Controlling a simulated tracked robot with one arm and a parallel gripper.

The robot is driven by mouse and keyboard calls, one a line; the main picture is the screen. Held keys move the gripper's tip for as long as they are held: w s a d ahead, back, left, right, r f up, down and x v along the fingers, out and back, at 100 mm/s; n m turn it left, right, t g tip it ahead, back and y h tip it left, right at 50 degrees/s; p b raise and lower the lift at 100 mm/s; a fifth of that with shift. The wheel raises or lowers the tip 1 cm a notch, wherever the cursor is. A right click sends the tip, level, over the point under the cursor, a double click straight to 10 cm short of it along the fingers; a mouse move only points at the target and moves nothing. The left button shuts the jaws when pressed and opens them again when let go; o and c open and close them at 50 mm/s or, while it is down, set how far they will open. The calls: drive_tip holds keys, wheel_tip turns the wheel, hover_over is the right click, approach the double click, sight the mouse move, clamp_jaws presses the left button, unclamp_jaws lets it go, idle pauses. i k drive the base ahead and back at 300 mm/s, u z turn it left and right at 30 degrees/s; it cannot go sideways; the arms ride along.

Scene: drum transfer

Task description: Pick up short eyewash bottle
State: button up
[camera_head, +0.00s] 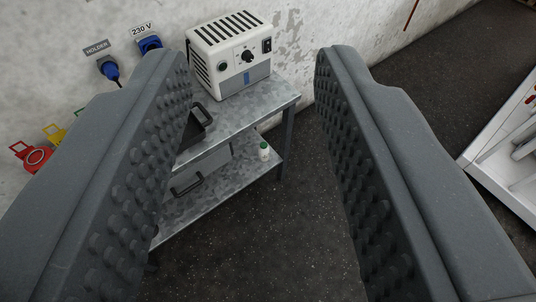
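The left finger hides part of the table.
The table's upper shelf (242,116) overhangs the lower shelf (210,200) and carries a white box-shaped device (230,55). A grey drawer or case (200,170) with a handle is left of the bottle. Blue sockets are on the wall. A white cabinet (500,165) stands right. Dark floor is clear between.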

sight(264, 149)
drive_tip(key=z, duration=0.1)
drive_tip(key=i, duration=1)
drive_tip(key=u, duration=0.1)
